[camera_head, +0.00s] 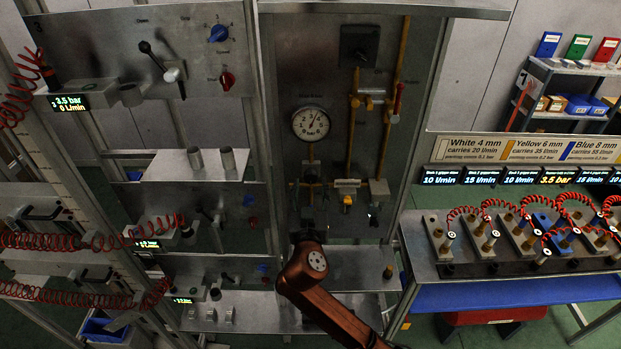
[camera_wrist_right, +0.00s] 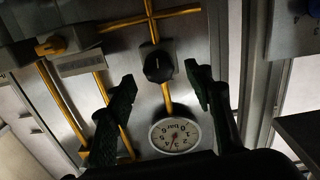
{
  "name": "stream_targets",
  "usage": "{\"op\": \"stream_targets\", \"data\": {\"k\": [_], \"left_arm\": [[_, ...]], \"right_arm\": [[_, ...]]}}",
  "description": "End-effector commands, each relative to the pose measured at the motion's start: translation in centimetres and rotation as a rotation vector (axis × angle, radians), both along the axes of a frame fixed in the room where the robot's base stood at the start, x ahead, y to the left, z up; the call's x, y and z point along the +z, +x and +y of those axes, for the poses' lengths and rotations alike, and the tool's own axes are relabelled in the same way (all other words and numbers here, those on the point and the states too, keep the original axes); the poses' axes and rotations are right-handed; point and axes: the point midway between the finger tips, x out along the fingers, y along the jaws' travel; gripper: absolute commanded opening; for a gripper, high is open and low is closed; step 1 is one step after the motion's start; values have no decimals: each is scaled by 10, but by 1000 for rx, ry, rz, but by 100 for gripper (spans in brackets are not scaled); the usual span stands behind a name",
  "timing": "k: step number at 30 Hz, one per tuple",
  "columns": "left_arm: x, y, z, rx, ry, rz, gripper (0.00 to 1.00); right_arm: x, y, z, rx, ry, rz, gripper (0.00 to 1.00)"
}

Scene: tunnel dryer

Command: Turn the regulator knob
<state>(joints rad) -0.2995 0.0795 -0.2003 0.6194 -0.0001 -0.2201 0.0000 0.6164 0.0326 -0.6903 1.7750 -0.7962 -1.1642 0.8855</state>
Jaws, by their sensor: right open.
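The regulator knob (camera_wrist_right: 158,66) is a dark round knob with a light mark, on a yellow pipe in the right wrist view. The round white pressure gauge (camera_wrist_right: 176,135) sits on the same pipe and looks upside down there. In the head view my right arm mostly hides this gripper. My left gripper is not in view.
Yellow pipes and a yellow-handled valve (camera_head: 347,199) are right of the regulator. A steel shelf (camera_head: 350,262) juts out below the panel. Left stands a rack with red coiled hoses (camera_head: 45,240).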

Motion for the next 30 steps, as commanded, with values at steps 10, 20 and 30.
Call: {"op": "stream_targets", "data": {"k": [10, 20, 30], "left_arm": [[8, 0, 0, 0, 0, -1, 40], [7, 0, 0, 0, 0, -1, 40], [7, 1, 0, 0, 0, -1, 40]], "right_arm": [[0, 35, -2, -1, -1, 1, 47], [-1, 36, -2, -1, 0, 2, 42], [-1, 35, -2, -1, 0, 2, 19]]}}
